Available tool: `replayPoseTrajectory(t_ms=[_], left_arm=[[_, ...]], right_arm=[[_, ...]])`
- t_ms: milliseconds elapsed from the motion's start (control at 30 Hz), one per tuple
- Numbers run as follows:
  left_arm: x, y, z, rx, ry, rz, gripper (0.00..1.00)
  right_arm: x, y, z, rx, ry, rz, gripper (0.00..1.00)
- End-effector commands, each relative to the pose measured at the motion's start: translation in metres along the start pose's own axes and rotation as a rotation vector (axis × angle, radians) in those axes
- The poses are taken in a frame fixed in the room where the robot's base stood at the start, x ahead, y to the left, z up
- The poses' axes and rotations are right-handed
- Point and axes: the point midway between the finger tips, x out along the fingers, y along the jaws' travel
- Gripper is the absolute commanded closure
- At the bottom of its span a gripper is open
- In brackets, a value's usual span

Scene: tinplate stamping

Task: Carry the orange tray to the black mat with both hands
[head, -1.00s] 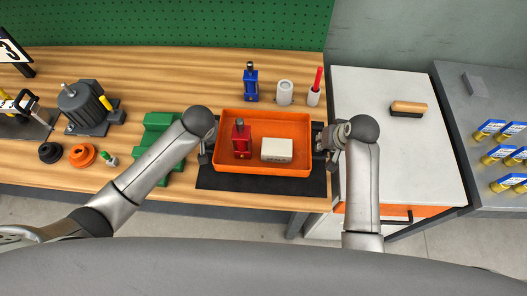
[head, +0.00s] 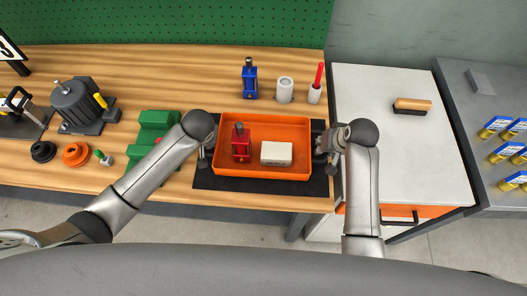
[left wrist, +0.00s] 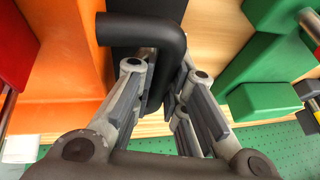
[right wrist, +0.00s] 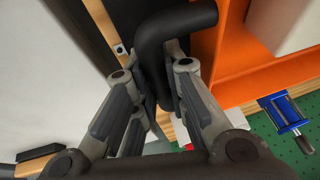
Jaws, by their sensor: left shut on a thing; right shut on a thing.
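The orange tray (head: 262,174) is level over the black mat (head: 260,190), whose front and sides show around it. I cannot tell whether it touches the mat. It holds a red vise-like tool (head: 241,146) and a pale box (head: 276,153). My left gripper (head: 205,155) is at the tray's left side, shut on its black handle, a bent bar (left wrist: 150,35) in the left wrist view. My right gripper (head: 325,152) is at the right side, shut on the other handle (right wrist: 170,30), seen in the right wrist view.
A blue vise (head: 250,80), a white cylinder (head: 285,90) and a red marker in a holder (head: 316,85) stand behind the tray. A green block (head: 155,125) stands close to the left arm. A white cabinet (head: 390,150) with a brush (head: 412,105) is at the right.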

Motion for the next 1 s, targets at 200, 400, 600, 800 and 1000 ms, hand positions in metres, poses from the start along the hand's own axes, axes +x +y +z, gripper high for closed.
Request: replayPoseTrajectory(t_ms=[200, 400, 600, 800, 1000], left_arm=[[0.008, 0.002, 0.002, -0.001, 0.005, 0.000, 1.00], [0.010, 0.002, 0.004, 0.000, 0.000, 0.000, 0.74], [0.010, 0.003, 0.004, 0.000, 0.000, 0.001, 0.66], [0.009, 0.003, 0.004, 0.000, 0.000, 0.002, 0.66], [-0.007, 0.004, 0.004, 0.000, 0.003, 0.004, 0.66]], right_arm=[[0.008, 0.002, 0.002, 0.000, 0.004, -0.001, 1.00], [0.011, 0.002, 0.005, 0.000, -0.001, 0.000, 0.74], [0.011, 0.002, 0.004, 0.000, 0.000, 0.000, 0.66], [0.011, 0.002, 0.004, 0.000, 0.000, 0.000, 0.66], [0.010, 0.002, 0.004, 0.000, 0.000, 0.000, 0.66]])
